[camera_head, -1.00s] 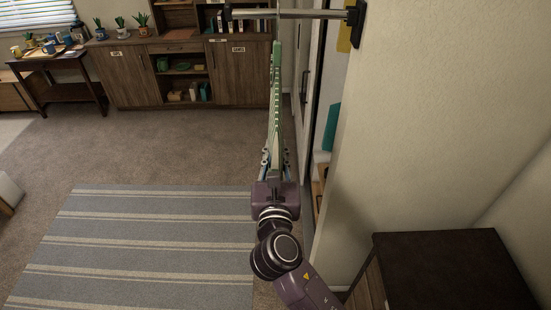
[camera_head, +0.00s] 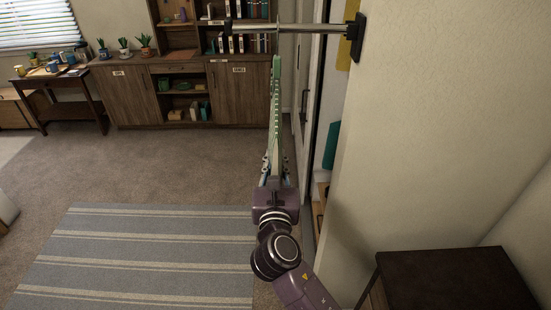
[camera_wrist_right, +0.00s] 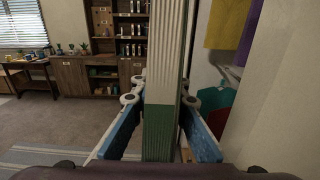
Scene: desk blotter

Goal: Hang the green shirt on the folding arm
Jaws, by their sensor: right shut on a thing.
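The green shirt (camera_head: 276,110) is seen edge-on in the head view as a narrow upright green and pale strip. Its thin hook (camera_head: 278,42) rises to the folding arm (camera_head: 310,29), a metal rod with a black wall bracket. The hook overlaps the rod in the picture; I cannot tell whether it rests on it. My right gripper (camera_head: 276,168) is shut on the shirt below the rod. In the right wrist view, the blue-padded fingers (camera_wrist_right: 163,100) flank the green and white shirt (camera_wrist_right: 160,130). My left gripper is not in view.
A wall (camera_head: 430,110) stands close on the right, with a dark cabinet (camera_head: 450,280) in front. Coloured garments (camera_wrist_right: 228,25) hang beyond the opening in the right wrist view. A shelf unit (camera_head: 240,95) stands at the back. The striped rug (camera_head: 150,255) is clear.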

